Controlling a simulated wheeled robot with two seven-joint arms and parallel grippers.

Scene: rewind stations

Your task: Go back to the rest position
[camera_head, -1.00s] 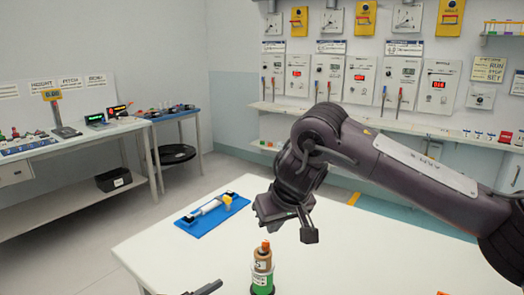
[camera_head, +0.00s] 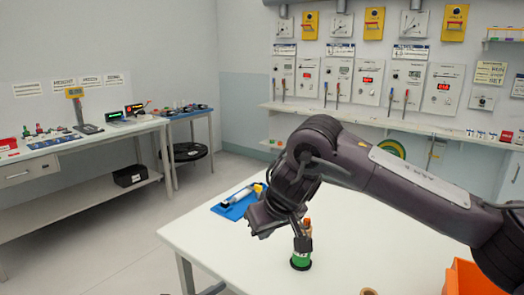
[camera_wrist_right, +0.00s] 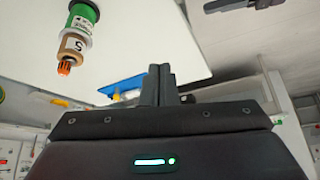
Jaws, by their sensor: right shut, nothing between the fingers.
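My right gripper (camera_head: 303,243) hangs over the white table (camera_head: 395,245), its fingers pressed together and empty. In the right wrist view its shut fingers (camera_wrist_right: 157,85) point away from the camera. A green and brown bottle-like item with an orange tip (camera_head: 300,258) stands upright on the table, partly hidden behind the right fingers in the head view. In the right wrist view this item (camera_wrist_right: 78,30) is clear of the fingers. A dark piece (camera_head: 212,288) at the bottom edge appears to be part of my left gripper; its jaws cannot be made out.
A blue tray (camera_head: 232,209) with a white cylinder lies at the table's far left corner, partly behind my right gripper. An orange bin (camera_head: 462,280) is at the lower right. A side bench (camera_head: 85,140) stands left across open floor. Panels line the back wall.

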